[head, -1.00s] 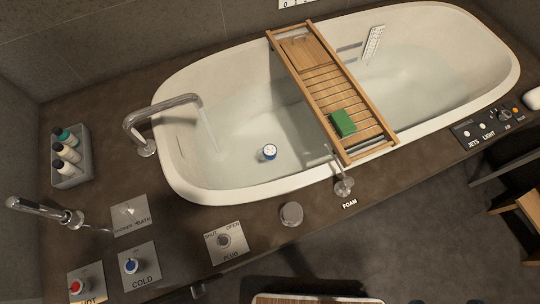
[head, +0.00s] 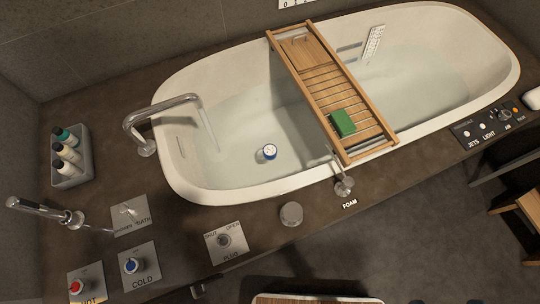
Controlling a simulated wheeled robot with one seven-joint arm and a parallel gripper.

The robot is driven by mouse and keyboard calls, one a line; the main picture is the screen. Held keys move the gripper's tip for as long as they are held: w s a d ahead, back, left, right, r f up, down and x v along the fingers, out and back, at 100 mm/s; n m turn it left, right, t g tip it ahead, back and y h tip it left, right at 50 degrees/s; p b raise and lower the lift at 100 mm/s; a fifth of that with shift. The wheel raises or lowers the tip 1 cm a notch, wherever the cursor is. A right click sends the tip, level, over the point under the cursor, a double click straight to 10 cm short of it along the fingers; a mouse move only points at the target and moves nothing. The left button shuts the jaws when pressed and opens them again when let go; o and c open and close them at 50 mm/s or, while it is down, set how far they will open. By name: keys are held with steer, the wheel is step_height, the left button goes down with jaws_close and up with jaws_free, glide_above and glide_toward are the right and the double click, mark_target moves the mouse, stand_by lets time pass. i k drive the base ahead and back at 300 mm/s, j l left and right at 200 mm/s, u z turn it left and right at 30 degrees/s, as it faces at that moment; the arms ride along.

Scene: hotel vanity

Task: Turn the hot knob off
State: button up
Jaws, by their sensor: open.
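The hot knob (head: 76,287) is a red-capped knob on a light square plate marked HOT (head: 90,295), at the bottom left of the head view. The picture's lower edge cuts off part of this plate. The angle to which the knob is turned is too small to read. A thin pale streak, like running water, hangs below the curved tub spout (head: 165,109). My gripper is not in view.
The blue cold knob (head: 131,265), shower/bath plate (head: 130,215) and plug plate (head: 226,241) are near the hot knob. A hand shower (head: 45,210) and a bottle caddy (head: 71,177) stand behind. A wooden tray (head: 360,145) spans the tub (head: 230,195).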

mark_target(78, 286)
steer(key=i+u, duration=0.1)
steer(key=u, duration=1.4)
steer(key=j+u, duration=0.1)
steer(key=u, duration=0.45)
steer(key=k, duration=0.05)
